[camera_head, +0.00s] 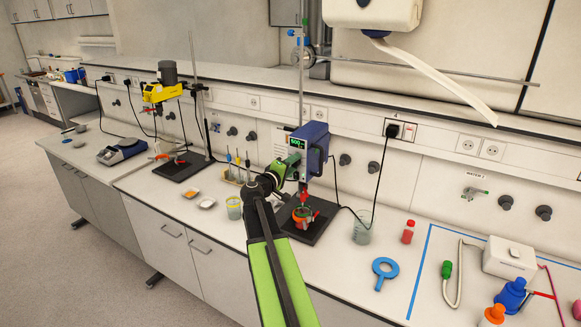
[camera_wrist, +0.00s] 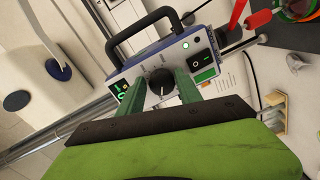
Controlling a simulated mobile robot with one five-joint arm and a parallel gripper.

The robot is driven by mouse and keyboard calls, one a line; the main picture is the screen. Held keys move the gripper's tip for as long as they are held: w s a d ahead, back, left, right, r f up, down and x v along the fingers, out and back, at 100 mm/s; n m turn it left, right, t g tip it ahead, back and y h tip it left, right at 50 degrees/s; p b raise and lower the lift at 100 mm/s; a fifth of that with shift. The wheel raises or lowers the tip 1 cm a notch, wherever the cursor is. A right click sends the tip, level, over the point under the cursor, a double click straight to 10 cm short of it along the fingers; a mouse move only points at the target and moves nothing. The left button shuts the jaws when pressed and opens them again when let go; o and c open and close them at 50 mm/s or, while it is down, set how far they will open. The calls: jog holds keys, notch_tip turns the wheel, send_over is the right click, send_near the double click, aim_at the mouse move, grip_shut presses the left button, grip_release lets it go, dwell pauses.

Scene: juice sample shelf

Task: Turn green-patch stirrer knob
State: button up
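The blue overhead stirrer (camera_head: 309,146) is clamped to a vertical rod, with a lit green display on its front. In the wrist view, the stirrer's front panel (camera_wrist: 150,66) has a dark round knob (camera_wrist: 161,82) with a pale pointer line. A green patch (camera_wrist: 205,75) sits beside the black power switch. My gripper (camera_head: 292,164) is at the stirrer's front in the head view. In the wrist view, its two green fingers (camera_wrist: 161,80) are apart, one on each side of the knob. Whether they touch it cannot be told. The knob is hidden in the head view.
A yellow stirrer (camera_head: 163,92) stands further left on the bench. Below the blue stirrer are a vessel (camera_head: 303,215) with red clamp parts and a dark base plate (camera_head: 318,228).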

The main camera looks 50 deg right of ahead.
jog(key=shift+o, duration=1.1)
jog(key=shift+a, duration=0.15)
jog(key=v, duration=1.7)
jog(key=shift+p, duration=0.4)
jog(key=shift+a+r, duration=0.1)
